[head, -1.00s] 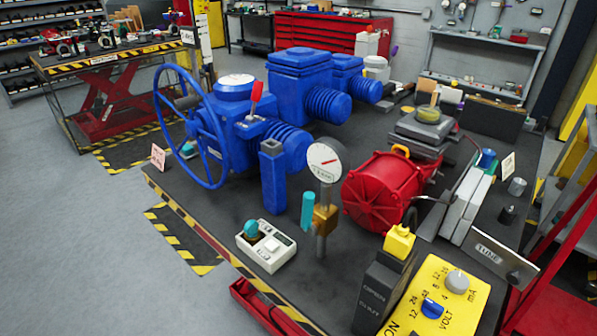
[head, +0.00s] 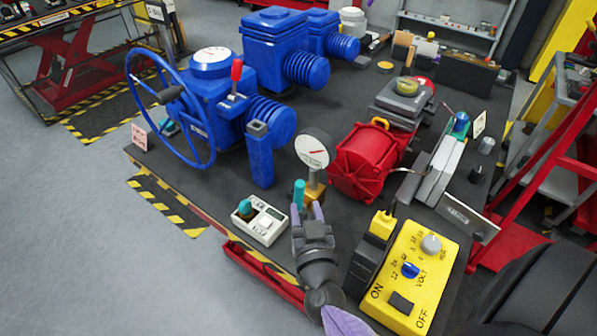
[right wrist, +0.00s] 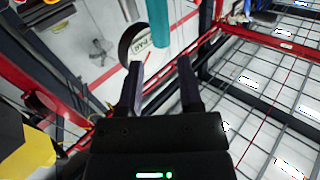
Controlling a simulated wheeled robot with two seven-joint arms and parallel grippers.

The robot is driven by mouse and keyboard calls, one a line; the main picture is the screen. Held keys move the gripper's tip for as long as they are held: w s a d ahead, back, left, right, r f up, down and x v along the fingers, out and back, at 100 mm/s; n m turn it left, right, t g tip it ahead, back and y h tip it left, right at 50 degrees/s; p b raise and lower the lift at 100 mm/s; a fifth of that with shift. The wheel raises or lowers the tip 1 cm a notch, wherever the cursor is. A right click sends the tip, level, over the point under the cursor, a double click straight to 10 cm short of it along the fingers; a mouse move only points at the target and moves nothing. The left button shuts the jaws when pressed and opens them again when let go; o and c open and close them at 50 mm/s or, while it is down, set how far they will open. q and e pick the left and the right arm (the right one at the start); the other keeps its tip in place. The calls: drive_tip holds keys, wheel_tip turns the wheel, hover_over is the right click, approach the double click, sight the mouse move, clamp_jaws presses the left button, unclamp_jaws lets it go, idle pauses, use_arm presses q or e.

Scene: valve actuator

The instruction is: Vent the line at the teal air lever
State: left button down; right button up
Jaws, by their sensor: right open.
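The teal air lever (head: 299,192) stands upright beside the brass valve body (head: 314,192), under the round white pressure gauge (head: 313,149). My right gripper (head: 309,211) is open just in front of the lever, its fingertips overlapping the lever's lower part and the brass body in the head view. In the right wrist view the teal lever (right wrist: 161,22) comes down from the top edge, beyond the open fingers (right wrist: 158,82), with nothing held between them. The gauge (right wrist: 136,43) shows beside it there. Whether a finger touches the lever I cannot tell. My left gripper is not in view.
A white control box (head: 262,220) with a teal knob stands left of my right gripper. A red motor (head: 371,163) is close on the right, and a yellow meter box (head: 412,275) in front. The blue valve actuator (head: 208,110) with its handwheel stands behind left.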

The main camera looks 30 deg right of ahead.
sight(301, 191)
drive_tip(key=b+x, duration=0.1)
drive_tip(key=x, duration=0.7)
drive_tip(key=shift+w+d+f, duration=0.1)
drive_tip(key=shift+w, duration=0.25)
clamp_jaws()
idle(0.9)
